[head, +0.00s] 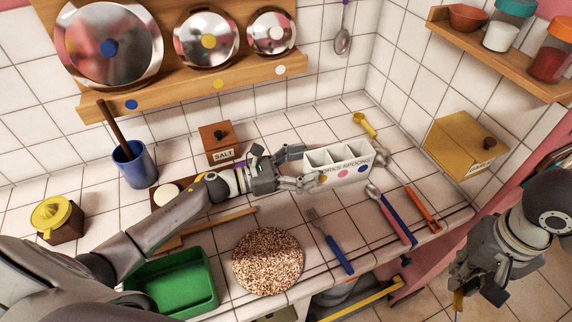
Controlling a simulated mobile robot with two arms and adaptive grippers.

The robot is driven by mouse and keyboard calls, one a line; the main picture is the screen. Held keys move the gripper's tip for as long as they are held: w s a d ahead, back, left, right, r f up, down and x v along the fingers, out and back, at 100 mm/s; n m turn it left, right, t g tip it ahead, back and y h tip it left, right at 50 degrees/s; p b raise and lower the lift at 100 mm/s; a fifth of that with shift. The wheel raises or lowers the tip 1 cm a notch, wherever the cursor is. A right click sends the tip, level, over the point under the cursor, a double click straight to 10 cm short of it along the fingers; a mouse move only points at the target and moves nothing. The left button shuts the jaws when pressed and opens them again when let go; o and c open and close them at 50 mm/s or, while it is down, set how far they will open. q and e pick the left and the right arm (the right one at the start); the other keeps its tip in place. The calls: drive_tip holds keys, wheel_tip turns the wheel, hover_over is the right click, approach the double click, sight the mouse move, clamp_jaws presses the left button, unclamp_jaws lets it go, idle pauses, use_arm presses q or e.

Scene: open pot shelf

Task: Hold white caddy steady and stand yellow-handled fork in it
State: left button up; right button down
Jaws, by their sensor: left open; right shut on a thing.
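The white caddy (350,174), with open compartments and lettering on its front, stands upright on the tiled counter near the back corner. My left gripper (308,167) is open at the caddy's left end, one finger behind and one in front. Whether the fingers touch the caddy is hard to tell. My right gripper (460,284) is at the lower right, beyond the counter's edge, shut on a thin yellow piece (458,304). This looks like the fork's yellow handle; the rest is hidden or out of frame.
A blue-handled fork (332,243), spoons with blue (399,222) and pink (391,218) handles, and an orange-handled utensil (423,208) lie in front of the caddy. A round speckled mat (268,260) and green tray (176,283) are nearer. A wooden box (460,145) stands right.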

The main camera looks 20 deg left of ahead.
sight(328, 160)
use_arm(q)
drive_tip(key=p+x, duration=0.1)
drive_tip(key=x, duration=0.4)
drive_tip(key=shift+w+d, duration=0.25)
use_arm(e)
drive_tip(key=shift+r, duration=0.85)
use_arm(q)
drive_tip(key=shift+c, duration=0.3)
drive_tip(key=c, duration=1.2)
drive_tip(key=shift+o, duration=0.2)
